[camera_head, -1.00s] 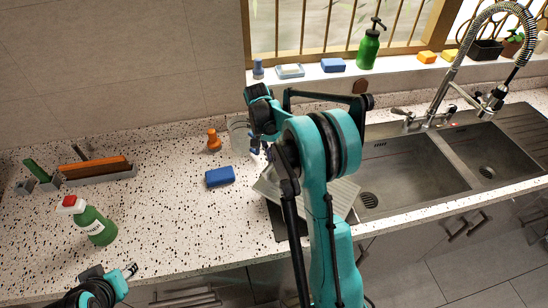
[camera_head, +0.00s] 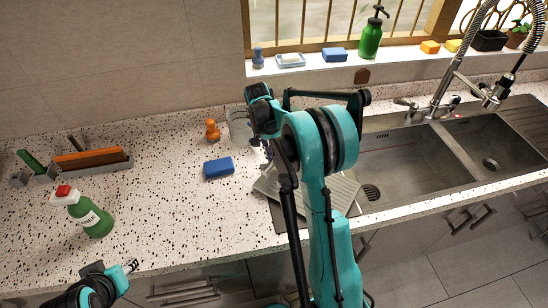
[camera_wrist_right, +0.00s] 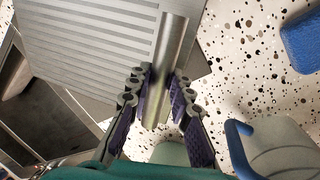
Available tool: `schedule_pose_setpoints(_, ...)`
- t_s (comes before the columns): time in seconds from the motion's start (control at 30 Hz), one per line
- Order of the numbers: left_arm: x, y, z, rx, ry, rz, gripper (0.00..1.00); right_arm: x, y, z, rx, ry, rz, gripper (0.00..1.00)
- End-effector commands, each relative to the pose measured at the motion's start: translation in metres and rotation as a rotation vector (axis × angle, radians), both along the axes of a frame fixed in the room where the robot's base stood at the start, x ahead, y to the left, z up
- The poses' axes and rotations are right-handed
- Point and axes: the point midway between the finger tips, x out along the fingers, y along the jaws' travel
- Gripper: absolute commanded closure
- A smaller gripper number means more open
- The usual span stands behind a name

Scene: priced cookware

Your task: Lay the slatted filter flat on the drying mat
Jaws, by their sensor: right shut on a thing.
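The slatted filter (camera_head: 345,192) is a pale grey ribbed plate on or just above the counter left of the sink, partly hidden behind my right arm. In the right wrist view its slats (camera_wrist_right: 90,38) fill the upper left. A round metal bar (camera_wrist_right: 170,55), seemingly its handle, runs between the fingers of my right gripper (camera_wrist_right: 158,92), which is shut on it. A dark grey sheet edge (camera_head: 278,220), probably the drying mat, shows beneath the filter; I cannot tell whether they touch. My left gripper (camera_head: 131,266) is low at the left, empty, its jaws too small to judge.
A blue sponge (camera_head: 219,168), an orange stopper-like object (camera_head: 212,130) and a clear jar (camera_head: 239,125) stand near my right gripper. A blue hooked handle (camera_wrist_right: 238,150) is close to its fingers. The sink (camera_head: 410,165) lies right. A green spray bottle (camera_head: 88,214) stands left.

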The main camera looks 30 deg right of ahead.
Motion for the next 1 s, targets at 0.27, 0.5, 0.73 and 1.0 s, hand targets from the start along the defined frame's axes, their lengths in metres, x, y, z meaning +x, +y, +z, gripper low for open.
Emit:
schedule_pose_setpoints(0.27, 0.000, 0.000, 0.000, 0.000, 0.000, 0.000, 0.60, 0.000, 0.000, 0.000, 0.000, 0.000, 0.000, 0.56)
schedule_pose_setpoints(0.5, 0.000, 0.000, 0.000, 0.000, 0.000, 0.000, 0.60, 0.001, 0.000, 0.002, 0.000, 0.000, 0.000, 0.56)
schedule_pose_setpoints(0.73, 0.000, 0.000, 0.000, 0.000, 0.000, 0.000, 0.60, 0.007, 0.004, 0.032, 0.000, 0.000, 0.001, 0.56)
schedule_pose_setpoints(1.0, 0.000, 0.000, 0.000, 0.000, 0.000, 0.000, 0.60, 0.019, 0.010, 0.089, 0.000, 0.000, 0.001, 0.56)
